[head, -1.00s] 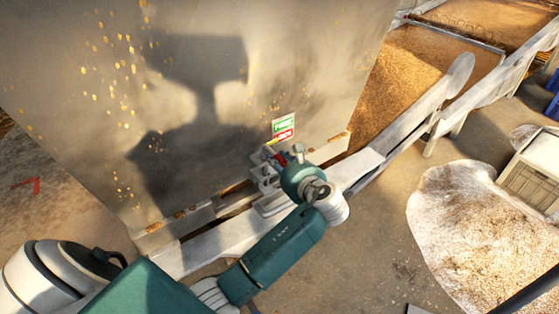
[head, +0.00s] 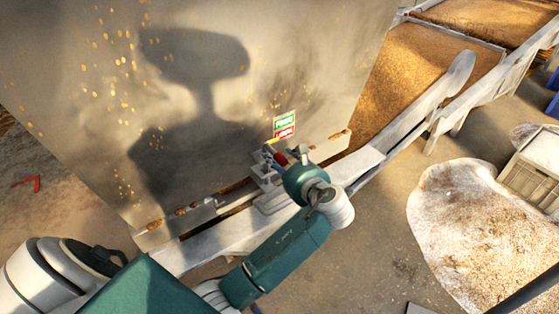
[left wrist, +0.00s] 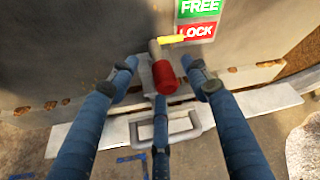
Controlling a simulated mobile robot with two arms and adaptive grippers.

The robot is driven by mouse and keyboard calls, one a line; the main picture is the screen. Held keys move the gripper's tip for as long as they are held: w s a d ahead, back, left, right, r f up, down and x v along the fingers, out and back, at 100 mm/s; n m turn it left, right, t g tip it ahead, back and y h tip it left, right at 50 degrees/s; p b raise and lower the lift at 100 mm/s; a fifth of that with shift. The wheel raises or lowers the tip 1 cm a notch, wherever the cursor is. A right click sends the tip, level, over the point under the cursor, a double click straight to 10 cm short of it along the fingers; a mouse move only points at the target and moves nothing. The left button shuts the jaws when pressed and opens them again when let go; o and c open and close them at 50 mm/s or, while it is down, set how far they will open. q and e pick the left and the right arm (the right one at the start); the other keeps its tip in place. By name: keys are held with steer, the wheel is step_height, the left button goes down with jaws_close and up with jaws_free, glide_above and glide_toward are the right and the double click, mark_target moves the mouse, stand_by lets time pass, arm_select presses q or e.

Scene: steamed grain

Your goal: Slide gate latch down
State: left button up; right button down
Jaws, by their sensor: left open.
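The gate latch has a red cylindrical handle (left wrist: 172,76) on a grey metal pin, in the middle of the left wrist view. In the head view the red handle (head: 282,158) shows just beyond my wrist. My left gripper (left wrist: 168,82) is open. Its blue fingers stand spread on both sides of the handle and below it; contact is not clear. My right gripper is not in view.
The latch sits at the lower edge of a large metal panel (head: 90,60). A white rail (head: 225,240) runs below it. Grain-filled trays (head: 410,75) lie at the upper right. A spilled grain pile (head: 470,225) and a crate (head: 535,175) stand right of open floor.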

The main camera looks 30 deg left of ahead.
arm_select(q)
steer(key=v, duration=1)
steer(key=shift+s+d, duration=0.15)
steer(key=shift+d, duration=0.05)
step_height(320, 180, down, 19)
steer(key=d+h+b, duration=0.1)
steer(key=d+h, duration=0.2)
steer(key=h, duration=0.1)
steer(key=s+d+f+n+g+h, duration=0.1)
steer(key=s+f, duration=0.2)
steer(key=f, duration=0.5)
steer(key=s+f+n+g+h+b, duration=0.1)
steer(key=s+f+h, duration=0.15)
steer(key=f, duration=0.55)
steer(key=s+d+f+n+g, duration=0.1)
steer(key=s+f, duration=0.3)
steer(key=f, duration=0.4)
steer(key=s+f+n+g+h, duration=0.1)
steer(key=s+f+n, duration=0.3)
steer(key=s+f, duration=0.3)
steer(key=s+a+f+n+g+h+b, duration=0.1)
steer(key=s+f+n, duration=0.4)
steer(key=s, duration=1.2)
steer(key=s+f+n+g+h+b, duration=0.1)
steer(key=s+f+n, duration=0.3)
steer(key=s+f, duration=0.5)
steer(key=s+h, duration=0.1)
steer(key=s, duration=0.2)
steer(key=shift+a+g, duration=0.3)
